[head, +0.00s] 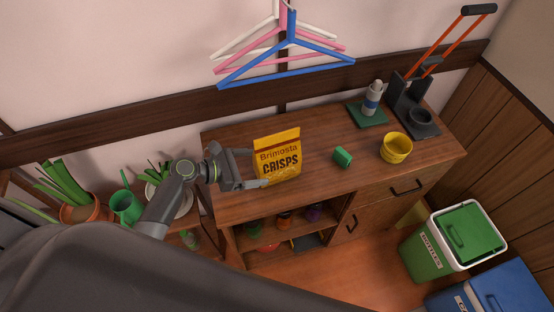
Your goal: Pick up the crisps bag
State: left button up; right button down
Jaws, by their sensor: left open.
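The crisps bag (278,157) is yellow with the words "Brimosta CRISPS". It stands upright on the wooden cabinet top (320,185), towards its left side. My left gripper (259,170) comes in from the left and is open at the bag's left edge. One finger shows close to the lower left of the bag. I cannot tell whether the fingers touch the bag or whether part of it lies between them. My right gripper is not in view.
Hangers (290,50) hang above. Potted plants (80,205) are at left. A green bin (455,238) is at lower right.

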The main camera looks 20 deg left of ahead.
aim_at(267, 164)
pick_arm(q)
jog(key=shift+p+x, duration=0.45)
jog(key=shift+x, duration=1.8)
jog(key=shift+r, duration=0.15)
jog(key=c, duration=1.1)
jog(key=shift+w, duration=0.1)
jog(key=shift+c, duration=0.2)
